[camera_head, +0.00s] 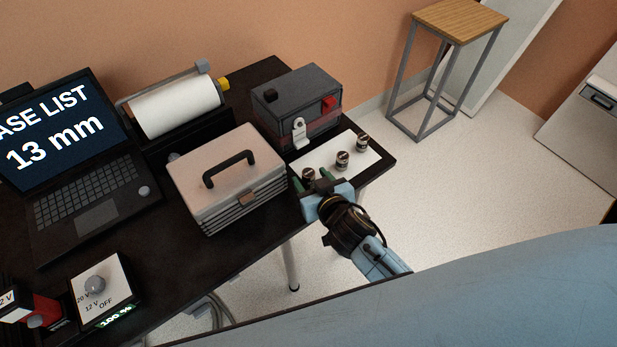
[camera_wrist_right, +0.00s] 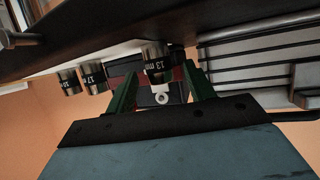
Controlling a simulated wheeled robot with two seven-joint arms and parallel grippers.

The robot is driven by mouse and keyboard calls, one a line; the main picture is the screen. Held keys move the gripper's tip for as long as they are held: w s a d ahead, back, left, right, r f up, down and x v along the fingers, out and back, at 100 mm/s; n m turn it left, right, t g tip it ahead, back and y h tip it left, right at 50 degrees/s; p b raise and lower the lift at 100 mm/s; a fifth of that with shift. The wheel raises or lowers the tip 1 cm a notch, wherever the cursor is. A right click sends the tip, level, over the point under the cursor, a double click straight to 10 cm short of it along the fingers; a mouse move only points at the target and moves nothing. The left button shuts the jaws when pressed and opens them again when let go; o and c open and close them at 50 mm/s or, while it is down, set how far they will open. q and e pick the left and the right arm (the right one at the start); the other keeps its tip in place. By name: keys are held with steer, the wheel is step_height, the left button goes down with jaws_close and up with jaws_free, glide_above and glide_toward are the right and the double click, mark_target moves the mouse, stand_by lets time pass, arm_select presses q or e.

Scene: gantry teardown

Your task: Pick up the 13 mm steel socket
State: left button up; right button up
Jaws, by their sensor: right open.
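The 13 mm steel socket (camera_head: 308,174) stands on a white mat (camera_head: 327,159) at the table's right end, the nearest in a row of sockets. In the right wrist view, which looks upside down, the socket (camera_wrist_right: 157,64) shows its dark "13 m" band. My right gripper (camera_head: 312,181) is open at the mat's near edge. Its green fingers (camera_wrist_right: 161,72) appear on either side of the socket in the wrist view; I cannot tell whether they touch it. My left gripper is not in view.
Two more sockets stand farther along the mat, one marked 17 (camera_wrist_right: 93,77) and another (camera_head: 362,143). A toolbox (camera_head: 225,180) stands close left of the gripper. A dark grey box (camera_head: 296,100) stands behind the mat. A laptop (camera_head: 65,140) reads "13 mm".

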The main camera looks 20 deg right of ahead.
steer(key=shift+x, duration=1.15)
steer(key=shift+w+f, duration=0.1)
steer(key=c, duration=1.1)
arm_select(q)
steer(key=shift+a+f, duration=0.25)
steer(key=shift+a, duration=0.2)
